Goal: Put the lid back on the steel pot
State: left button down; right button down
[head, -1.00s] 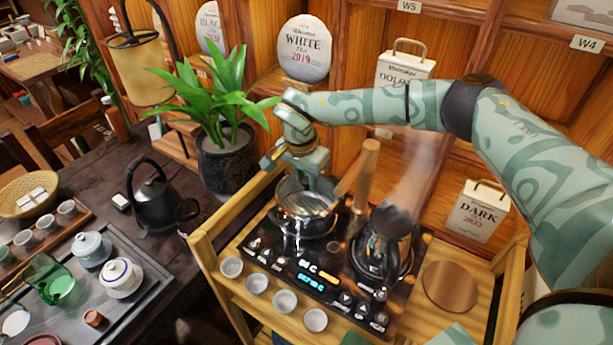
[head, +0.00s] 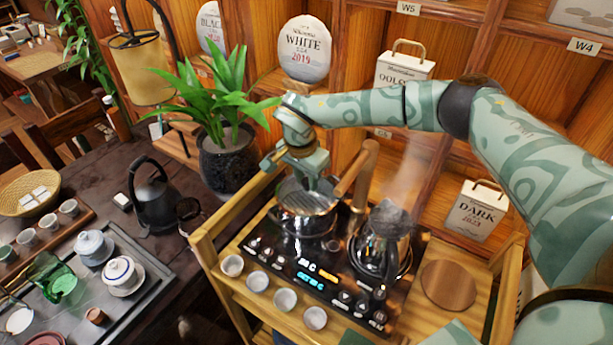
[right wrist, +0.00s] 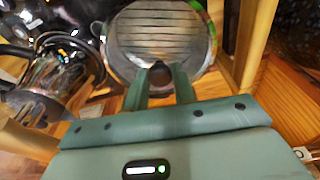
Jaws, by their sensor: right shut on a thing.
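The steel pot (head: 303,224) stands on the left burner of the black cooktop, its wooden handle (head: 352,170) pointing up and to the right. The shiny round lid (head: 318,201) is at the pot's mouth, under my right gripper (head: 312,182). In the right wrist view the lid (right wrist: 160,35) shows striped reflections, and my right gripper (right wrist: 160,75) is shut on its small dark knob. The lid looks about level over the pot; I cannot tell whether it rests on the rim all round. My left gripper is not in view.
A glass kettle (head: 378,245) stands on the right burner, with steam above it. Several small cups (head: 258,281) line the cooktop's front. A round wooden board (head: 449,286) lies at right. A potted plant (head: 228,155) and black kettle (head: 154,200) stand at left.

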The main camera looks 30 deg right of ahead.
dwell(0.3)
jog(key=c, duration=0.6)
grip_release()
notch_tip(320, 180, up, 7)
jog(key=p, duration=0.6)
grip_shut()
dwell(1.0)
